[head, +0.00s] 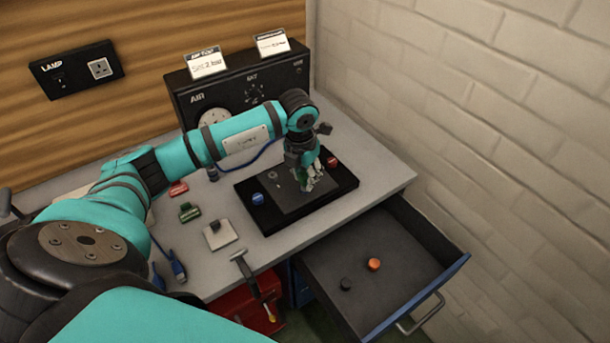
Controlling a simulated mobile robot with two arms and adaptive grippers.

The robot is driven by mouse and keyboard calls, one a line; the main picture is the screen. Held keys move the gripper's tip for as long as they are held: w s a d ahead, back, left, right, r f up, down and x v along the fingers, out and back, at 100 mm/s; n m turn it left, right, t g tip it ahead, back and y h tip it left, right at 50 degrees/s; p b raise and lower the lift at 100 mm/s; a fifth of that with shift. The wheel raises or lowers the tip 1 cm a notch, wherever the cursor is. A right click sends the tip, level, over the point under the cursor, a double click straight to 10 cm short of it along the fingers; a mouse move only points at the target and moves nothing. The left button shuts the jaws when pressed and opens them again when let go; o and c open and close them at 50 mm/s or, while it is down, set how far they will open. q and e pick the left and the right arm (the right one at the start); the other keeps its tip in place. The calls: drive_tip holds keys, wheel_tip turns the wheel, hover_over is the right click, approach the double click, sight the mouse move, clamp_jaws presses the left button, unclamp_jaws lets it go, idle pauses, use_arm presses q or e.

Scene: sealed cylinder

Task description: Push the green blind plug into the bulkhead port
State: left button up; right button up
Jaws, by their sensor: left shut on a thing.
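My left gripper (308,186) points down over the grey block (287,206) on the black base (270,223). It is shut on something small. A bit of green shows between the fingers, probably the green blind plug, but the fingers hide most of it. Whether it touches the block is too small to tell. A small round fitting (272,174) shows on the block to the left of the gripper. I cannot make out the bulkhead port for certain; it may be hidden under the fingers. My right gripper is not in view.
A blue knob (257,198) and a red knob (331,162) sit on the base. Green (188,212) and red (178,188) pieces and a pale pad (220,236) lie left. The AIR panel (189,93) stands behind. An open drawer (408,254) juts out at the front right.

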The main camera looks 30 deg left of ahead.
sight(302, 178)
use_arm(q)
drive_tip(key=shift+f+b, duration=0.5)
drive_tip(key=shift+f, duration=0.1)
idle(0.3)
drive_tip(key=o, duration=1.1)
drive_tip(key=shift+r, duration=0.15)
drive_tip(key=r, duration=0.4)
drive_tip(key=s+r, duration=0.1)
drive_tip(key=r, duration=0.6)
drive_tip(key=shift+s+r, duration=0.2)
drive_tip(key=shift+r, duration=0.2)
